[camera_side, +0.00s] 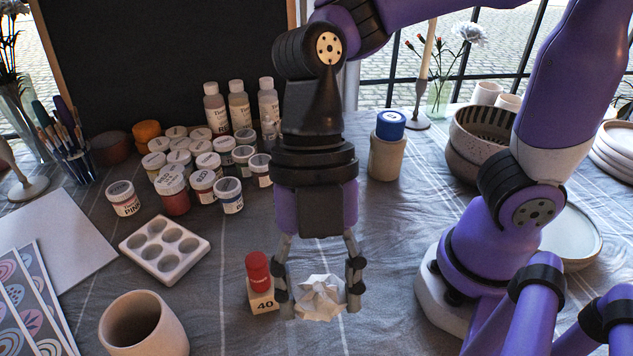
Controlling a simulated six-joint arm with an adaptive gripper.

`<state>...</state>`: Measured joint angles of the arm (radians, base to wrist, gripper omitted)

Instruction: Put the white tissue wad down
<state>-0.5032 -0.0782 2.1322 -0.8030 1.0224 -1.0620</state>
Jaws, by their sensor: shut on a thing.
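The white tissue wad (320,298) is a crumpled, pale lump in the lower middle of the side view. My gripper (319,290) points straight down with its two fingers on either side of the wad, shut on it. The wad is low, close to the grey tablecloth (385,235). I cannot tell whether its underside touches the cloth.
A red-capped bottle (258,268) on a block marked 40 (264,299) stands just left of my gripper. A white palette (164,247), a beige cup (143,325) and several paint jars (174,194) are further left. A blue-lidded jar (387,150) stands behind right. Cloth right of my gripper is clear.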

